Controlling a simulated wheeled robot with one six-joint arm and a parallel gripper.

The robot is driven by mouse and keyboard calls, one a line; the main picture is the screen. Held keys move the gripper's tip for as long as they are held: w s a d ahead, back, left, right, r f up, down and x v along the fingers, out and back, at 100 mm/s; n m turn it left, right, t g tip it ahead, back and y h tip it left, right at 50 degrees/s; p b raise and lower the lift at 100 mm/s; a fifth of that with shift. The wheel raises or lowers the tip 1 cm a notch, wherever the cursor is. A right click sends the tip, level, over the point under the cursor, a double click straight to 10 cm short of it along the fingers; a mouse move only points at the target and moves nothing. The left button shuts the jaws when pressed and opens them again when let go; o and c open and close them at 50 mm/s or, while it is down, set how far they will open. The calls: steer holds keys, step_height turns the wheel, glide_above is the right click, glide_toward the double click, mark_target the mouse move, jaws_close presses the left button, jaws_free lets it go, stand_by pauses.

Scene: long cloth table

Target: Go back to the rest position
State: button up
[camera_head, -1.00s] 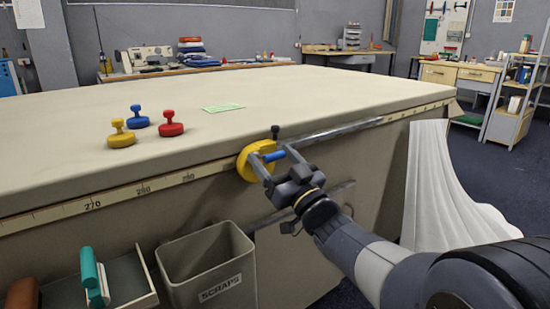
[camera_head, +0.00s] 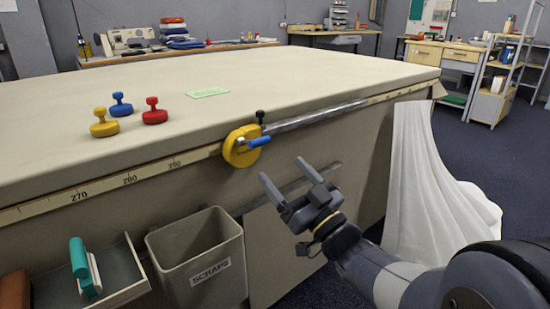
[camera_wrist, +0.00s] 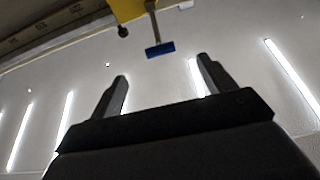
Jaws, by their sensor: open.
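My gripper (camera_head: 287,172) is open and empty, in front of the long table's side and to the lower right of the yellow round piece (camera_head: 238,149) with a blue handle (camera_head: 258,142). The yellow piece sits on the rail at the table's front edge, apart from the gripper. In the wrist view, the two fingers of my gripper (camera_wrist: 162,75) stand apart with nothing between them. The blue handle (camera_wrist: 160,49) shows just beyond the fingertips, with the yellow piece (camera_wrist: 128,9) at the top edge.
Yellow (camera_head: 104,124), blue (camera_head: 121,105) and red (camera_head: 154,112) knobbed weights and a green card (camera_head: 208,93) lie on the table (camera_head: 310,85). A scraps bin (camera_head: 197,262) and a tray (camera_head: 122,277) are below. White cloth (camera_head: 425,200) hangs at right.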

mark_target(262, 145)
steer(key=shift+s+d+f, duration=0.25)
steer(key=shift+s, duration=0.2)
steer(key=b+x, duration=0.1)
steer(key=x, duration=1)
steer(key=shift+s+r+b, duration=0.1)
steer(key=shift+b, duration=0.2)
steer(key=shift+r, duration=0.15)
